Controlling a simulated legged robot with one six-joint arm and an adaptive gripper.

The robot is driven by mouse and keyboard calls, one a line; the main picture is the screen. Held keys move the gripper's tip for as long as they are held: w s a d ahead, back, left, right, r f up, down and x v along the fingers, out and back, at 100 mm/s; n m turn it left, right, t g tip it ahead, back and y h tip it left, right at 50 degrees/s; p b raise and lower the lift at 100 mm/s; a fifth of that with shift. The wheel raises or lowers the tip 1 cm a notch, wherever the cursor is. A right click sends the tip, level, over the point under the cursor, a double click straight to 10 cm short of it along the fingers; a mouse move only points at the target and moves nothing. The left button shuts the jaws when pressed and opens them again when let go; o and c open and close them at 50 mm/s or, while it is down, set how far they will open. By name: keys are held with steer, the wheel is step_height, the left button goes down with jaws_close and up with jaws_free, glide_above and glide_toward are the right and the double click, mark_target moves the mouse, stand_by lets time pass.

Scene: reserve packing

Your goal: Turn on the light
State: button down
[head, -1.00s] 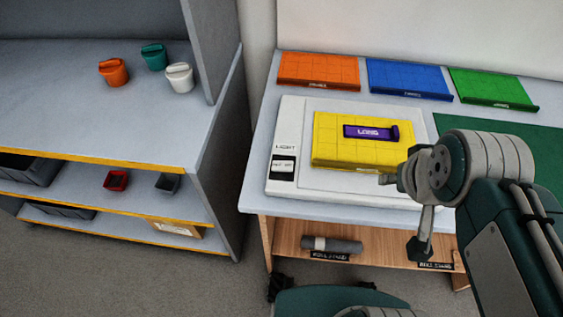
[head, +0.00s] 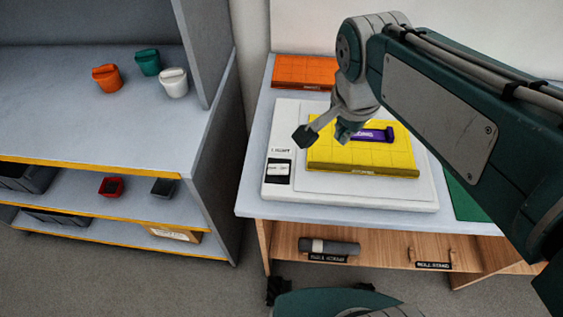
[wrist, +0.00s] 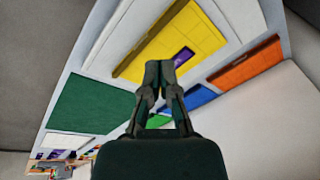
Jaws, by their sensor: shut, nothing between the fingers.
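The light switch (head: 278,172) is a small black panel with a white rocker, under the word LIGHT. It sits at the left end of a flat white light panel (head: 310,200) on the table. A yellow box (head: 350,158) with a purple LONG piece (head: 372,135) lies on the panel. In the head view, the end of my arm hangs over the panel's back left part, right of and behind the switch, apart from it. In the wrist view my gripper (wrist: 159,66) is shut and empty, seen against the yellow box. The switch cannot be made out there.
An orange box (head: 302,71) lies at the table's back; blue (wrist: 198,98) and green boxes show in the wrist view. A shelf unit (head: 95,125) with small orange, green and white pots stands left. A dark roll (head: 330,247) lies on the lower shelf.

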mark_target(282, 170)
steer(key=w+a+f+m+g+h, duration=0.1)
steer(key=w+a+f+m, duration=0.1)
steer(key=a+m, duration=0.2)
steer(key=w+a+f+m+g, duration=0.1)
steer(key=w+a+m, duration=0.2)
steer(key=a, duration=0.6)
steer(key=shift+f+m+h, duration=0.35)
steer(key=shift+m+h, duration=0.05)
steer(key=shift+m, duration=0.7)
steer(key=f, duration=0.4)
steer(key=d+f, duration=0.1)
steer(key=f, duration=0.4)
steer(key=d+f, duration=0.1)
steer(key=f, duration=0.4)
steer(key=shift+d, duration=0.1)
steer(key=shift+d+f+y, duration=0.15)
steer(key=shift+f+y, duration=0.05)
steer(key=shift+y, duration=0.2)
steer(key=shift+g, duration=0.3)
